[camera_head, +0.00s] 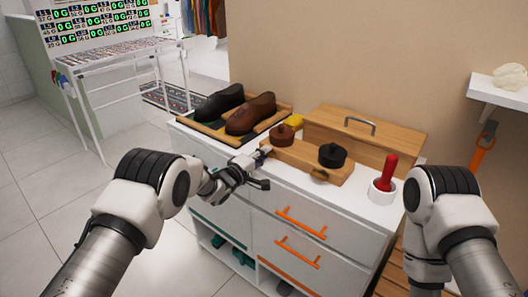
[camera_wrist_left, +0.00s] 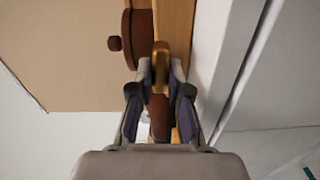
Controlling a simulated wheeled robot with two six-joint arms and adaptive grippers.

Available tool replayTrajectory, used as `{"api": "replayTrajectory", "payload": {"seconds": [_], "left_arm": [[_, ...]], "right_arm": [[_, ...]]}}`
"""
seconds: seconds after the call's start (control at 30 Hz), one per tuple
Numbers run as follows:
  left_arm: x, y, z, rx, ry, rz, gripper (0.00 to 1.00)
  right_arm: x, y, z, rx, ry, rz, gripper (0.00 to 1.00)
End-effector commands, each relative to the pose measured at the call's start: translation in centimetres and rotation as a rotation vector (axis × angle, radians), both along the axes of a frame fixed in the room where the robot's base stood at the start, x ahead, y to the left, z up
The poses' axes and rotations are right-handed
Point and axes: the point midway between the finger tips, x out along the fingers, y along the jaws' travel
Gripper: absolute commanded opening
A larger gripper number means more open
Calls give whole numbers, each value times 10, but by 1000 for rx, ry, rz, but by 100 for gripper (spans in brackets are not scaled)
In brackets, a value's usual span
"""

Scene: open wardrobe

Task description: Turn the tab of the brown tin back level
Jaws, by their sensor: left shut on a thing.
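The brown tin (camera_head: 282,135), round with a knob on its lid, sits at the left of a wooden holder (camera_head: 303,160). It also shows in the left wrist view (camera_wrist_left: 138,38). My left gripper (camera_head: 264,152) is at the holder's front edge beside the tin. In the left wrist view its fingers (camera_wrist_left: 161,80) are shut on a brass-coloured tab (camera_wrist_left: 160,62), one on each side. The tab's exact tilt is hard to tell, and the fingers hide its lower part. My right arm shows at the right, but its gripper is not in view.
A black tin (camera_head: 332,155) sits at the holder's right, with another tab (camera_head: 320,175) in front. A shoe tray (camera_head: 190,128) stands left, a wooden box (camera_head: 365,140) behind, and a white cup (camera_head: 381,192) with a red-handled thing right. Orange drawer handles (camera_head: 301,222) stick out below.

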Motion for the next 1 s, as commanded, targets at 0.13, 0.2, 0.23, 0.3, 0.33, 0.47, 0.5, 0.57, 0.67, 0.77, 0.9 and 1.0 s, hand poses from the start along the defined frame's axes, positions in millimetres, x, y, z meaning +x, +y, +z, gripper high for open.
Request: {"api": "replayTrajectory", "payload": {"seconds": [0.13,0.2,0.23,0.3,0.33,0.47,0.5,0.57,0.67,0.77,0.9,1.0], "left_arm": [[-1,-1,-3,-41,36,-2,0],[-1,-1,-3,-56,47,-2,0],[-1,-1,-3,-60,50,-2,0],[-1,-1,-3,-67,55,-2,0],[-1,-1,-3,-70,57,-2,0],[-1,-1,-3,-75,61,-2,0],[-1,-1,-3,-75,61,-2,0],[-1,-1,-3,-75,61,-2,0],[-1,-1,-3,-74,60,-2,0],[-1,-1,-3,-74,60,-2,31],[-1,0,-3,-74,60,-1,42],[-1,0,-3,-73,59,-1,42]], "right_arm": [[0,0,2,0,0,0,0],[0,0,3,0,0,0,0],[0,0,3,0,0,0,0],[0,0,3,0,0,0,0],[0,0,3,0,0,0,0],[0,0,3,0,0,0,0],[0,0,3,0,0,0,0],[0,0,3,0,0,0,0],[0,0,3,0,0,0,0],[0,0,3,0,0,0,0],[0,0,3,0,0,0,0],[0,0,3,0,0,0,0]]}}
